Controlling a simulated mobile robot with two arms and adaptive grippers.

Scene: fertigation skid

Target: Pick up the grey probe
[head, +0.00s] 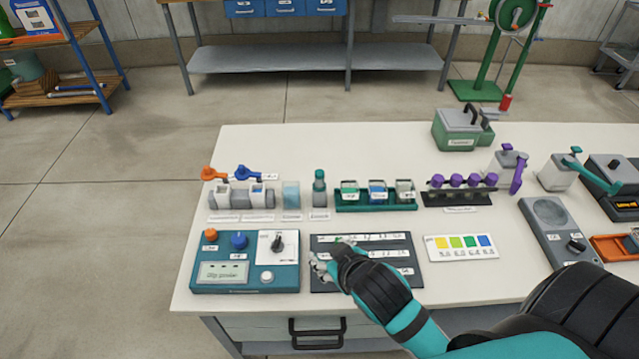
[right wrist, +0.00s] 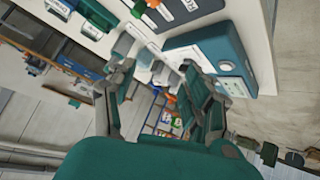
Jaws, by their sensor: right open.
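I cannot clearly make out which item is the grey probe. A small upright grey piece with a dark green top (head: 319,188) stands in the back row, left of the green rack, and could be it. My right gripper (head: 320,266) is over the left part of the dark labelled board (head: 378,284), in front of that piece and apart from it. In the right wrist view my right gripper (right wrist: 160,98) has its two fingers spread with nothing between them. My left gripper is not in view.
The teal control box (head: 245,279) stands just left of my right gripper. Behind are orange and blue valves (head: 240,190), a green rack with jars (head: 376,206) and a purple-topped rack (head: 460,198). A colour card (head: 460,254) lies to the right. The table's back left is clear.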

